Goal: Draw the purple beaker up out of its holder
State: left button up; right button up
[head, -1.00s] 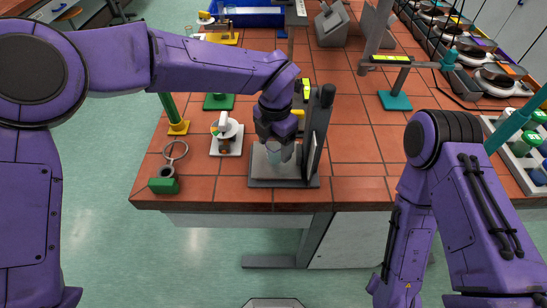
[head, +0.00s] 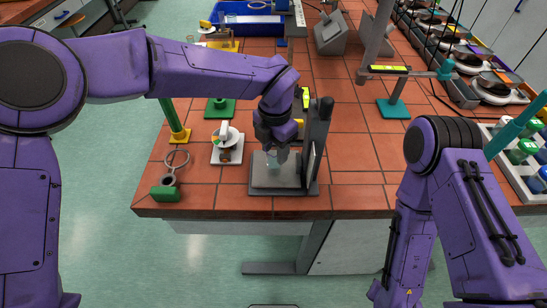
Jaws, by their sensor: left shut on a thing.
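My left gripper (head: 274,158) points down over the grey plate (head: 262,189) of a stand with a dark upright, at the bench's front edge. It is shut on a small clear glass beaker (head: 272,166), which looks pale rather than purple. The fingers partly hide the beaker. I cannot tell whether its bottom touches the plate. I cannot make out a purple beaker or a separate holder. My right arm hangs down at the right, and its gripper is out of the picture.
Left of the stand are a small white device (head: 227,155) and a green-based ring clamp (head: 165,194). A teal-based stand (head: 392,108) is to the right, with a rack of bottles (head: 515,158) at the right edge. Bare tiles (head: 355,165) lie right of the grey stand.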

pick_arm(q)
jog(key=shift+r+p, duration=0.4)
jog(key=shift+r, duration=0.25)
notch_tip(320, 180, up, 4)
jog(key=p, duration=0.3)
jog(key=shift+p, duration=0.3)
